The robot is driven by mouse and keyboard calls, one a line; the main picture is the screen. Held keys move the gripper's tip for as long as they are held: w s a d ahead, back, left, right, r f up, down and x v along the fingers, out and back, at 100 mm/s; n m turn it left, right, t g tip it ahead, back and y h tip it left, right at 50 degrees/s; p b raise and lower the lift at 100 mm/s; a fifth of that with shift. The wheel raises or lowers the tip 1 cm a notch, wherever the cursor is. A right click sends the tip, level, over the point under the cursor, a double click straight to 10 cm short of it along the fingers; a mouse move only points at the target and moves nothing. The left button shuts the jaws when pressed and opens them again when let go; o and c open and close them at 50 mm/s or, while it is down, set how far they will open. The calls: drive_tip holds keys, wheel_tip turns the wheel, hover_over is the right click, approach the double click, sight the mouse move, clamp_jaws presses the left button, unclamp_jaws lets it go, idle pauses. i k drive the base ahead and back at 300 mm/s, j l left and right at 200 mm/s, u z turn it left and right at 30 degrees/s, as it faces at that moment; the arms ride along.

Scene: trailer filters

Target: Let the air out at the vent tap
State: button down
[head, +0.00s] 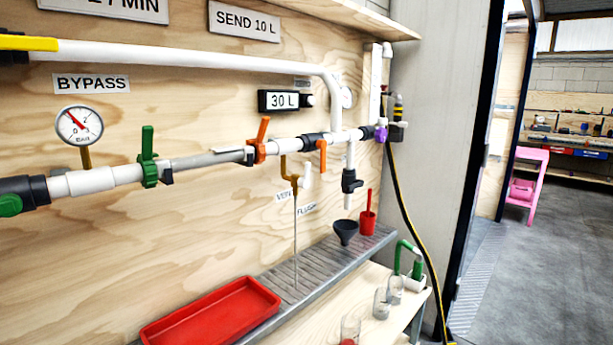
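A brass fitting (289,176) hangs under the white pipe, with the VENT label (283,196) just below it at the left. A thin pale vertical line (296,245) runs from the fitting down to the grey ledge; I cannot tell whether it is a tube or a water stream. A small orange handle (321,157) points down from the pipe just right of the fitting. A short white spout and the FLUSH label (306,209) are beside it. The round gauge (80,126) has a red needle. My gripper is not in view.
A green lever (148,156) and an orange lever (261,140) stand up on the pipe. A display (279,100) reads 30 L. A black-and-yellow hose hangs at the right; open floor lies beyond.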

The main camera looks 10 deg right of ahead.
sight(304, 182)
drive_tip(key=i+l+z, duration=0.1)
drive_tip(key=i+l, duration=0.55)
drive_tip(key=i, duration=0.1)
